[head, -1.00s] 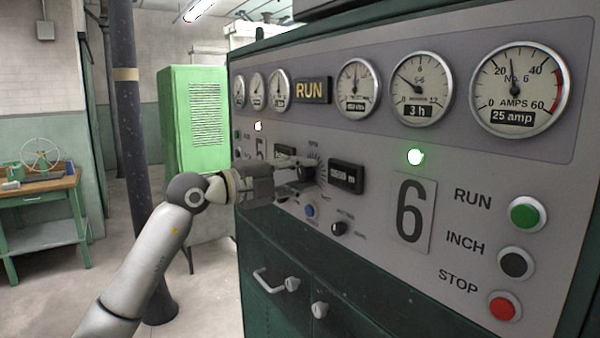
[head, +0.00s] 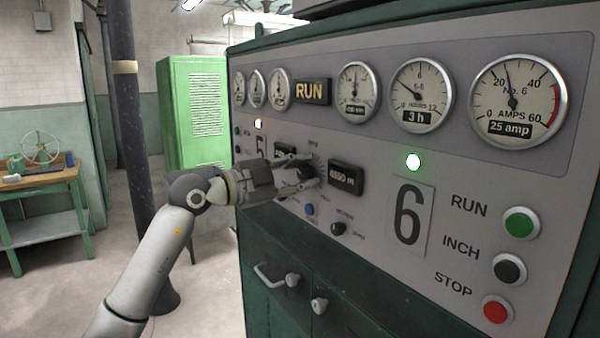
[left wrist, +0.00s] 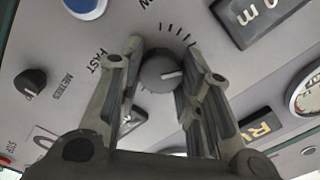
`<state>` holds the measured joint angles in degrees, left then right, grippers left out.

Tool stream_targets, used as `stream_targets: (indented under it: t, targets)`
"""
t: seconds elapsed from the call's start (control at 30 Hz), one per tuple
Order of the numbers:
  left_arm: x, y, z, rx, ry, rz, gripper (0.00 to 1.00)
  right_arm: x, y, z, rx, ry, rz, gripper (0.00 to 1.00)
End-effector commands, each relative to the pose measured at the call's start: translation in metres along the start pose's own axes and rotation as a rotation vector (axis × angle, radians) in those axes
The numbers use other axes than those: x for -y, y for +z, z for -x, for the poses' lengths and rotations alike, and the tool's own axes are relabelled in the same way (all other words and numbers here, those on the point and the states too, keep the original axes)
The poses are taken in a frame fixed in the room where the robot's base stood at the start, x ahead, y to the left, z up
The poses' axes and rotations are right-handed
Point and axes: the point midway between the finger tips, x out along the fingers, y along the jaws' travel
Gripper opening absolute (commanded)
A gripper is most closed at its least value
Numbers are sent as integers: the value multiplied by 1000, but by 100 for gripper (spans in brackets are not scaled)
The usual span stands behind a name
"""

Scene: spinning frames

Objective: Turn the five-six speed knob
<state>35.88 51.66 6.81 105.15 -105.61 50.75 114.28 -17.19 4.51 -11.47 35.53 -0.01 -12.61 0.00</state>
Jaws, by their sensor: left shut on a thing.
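The speed knob (left wrist: 160,72) is a round dark knob with a pale pointer line, on the grey panel. In the left wrist view it sits between my left gripper's two fingers (left wrist: 160,58), with a tick scale and the word FAST around it. In the head view my left gripper (head: 302,176) reaches the panel from the left and is shut on the knob, which its fingers mostly hide. My right gripper is in neither view.
A dark counter display (head: 346,178) stands just right of the knob. A small black knob (head: 338,228) and a blue button (head: 309,209) lie below. Gauges (head: 357,92) line the top. Green, black and red buttons (head: 496,309) are at the right. A drawer handle (head: 272,277) juts out below.

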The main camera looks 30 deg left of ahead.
Motion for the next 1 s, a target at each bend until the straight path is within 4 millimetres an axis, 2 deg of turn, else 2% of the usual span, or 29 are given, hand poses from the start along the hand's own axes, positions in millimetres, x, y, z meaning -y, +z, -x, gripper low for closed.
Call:
stream_targets:
  t: [0.37, 0.4, 0.57, 1.0]
  targets:
    - [0, 1, 0, 1, 1, 4, 9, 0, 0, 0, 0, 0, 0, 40]
    - [0, 1, 0, 1, 1, 4, 34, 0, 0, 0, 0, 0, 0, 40]
    - [0, 0, 0, 1, 1, 4, 55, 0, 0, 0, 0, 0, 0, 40]
    - [0, 0, 6, 1, 1, 3, 55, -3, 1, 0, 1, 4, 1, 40]
